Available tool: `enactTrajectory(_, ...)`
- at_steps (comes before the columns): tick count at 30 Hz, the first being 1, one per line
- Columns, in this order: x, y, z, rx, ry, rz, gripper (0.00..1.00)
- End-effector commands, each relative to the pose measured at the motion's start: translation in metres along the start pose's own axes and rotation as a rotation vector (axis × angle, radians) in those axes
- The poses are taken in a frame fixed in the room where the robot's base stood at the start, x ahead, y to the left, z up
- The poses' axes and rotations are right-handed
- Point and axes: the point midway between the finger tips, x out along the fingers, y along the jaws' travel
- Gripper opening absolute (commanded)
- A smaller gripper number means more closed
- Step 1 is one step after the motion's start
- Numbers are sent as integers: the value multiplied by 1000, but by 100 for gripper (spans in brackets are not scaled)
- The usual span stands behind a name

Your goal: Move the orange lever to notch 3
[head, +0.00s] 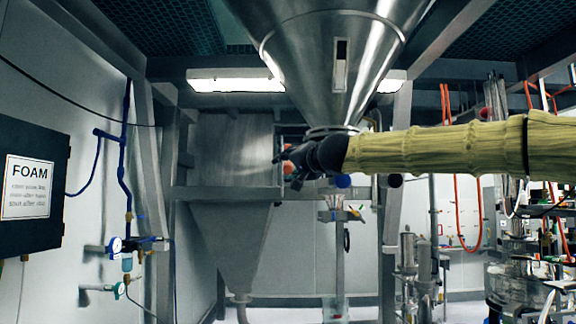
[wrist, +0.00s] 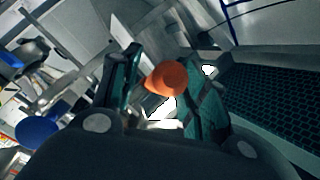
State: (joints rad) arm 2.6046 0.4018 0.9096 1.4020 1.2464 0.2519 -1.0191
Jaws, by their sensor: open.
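The orange lever's rounded end (wrist: 167,79) shows between the two dark green finger pads of my gripper (wrist: 160,72) in the wrist view. The fingers are apart, one on each side of it. I cannot tell whether the right finger touches it. In the head view my black gripper (head: 286,166) is in front of the metal hopper, with small bits of orange (head: 288,150) at its fingers. The lever's shaft, the notches and their numbers cannot be made out.
A large steel cone (head: 325,60) hangs just above my gripper. A blue knob (head: 342,181) is just below my arm; a blue disc (wrist: 38,130) shows at left in the wrist view. A grey hopper (head: 232,235) stands behind. A FOAM sign (head: 27,187) hangs at left.

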Motion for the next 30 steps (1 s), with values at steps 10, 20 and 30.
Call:
enactTrajectory(10,6,0,0,0,0,0,44)
enactTrajectory(20,6,0,0,0,0,0,0)
enactTrajectory(30,11,2,10,-8,3,-16,0)
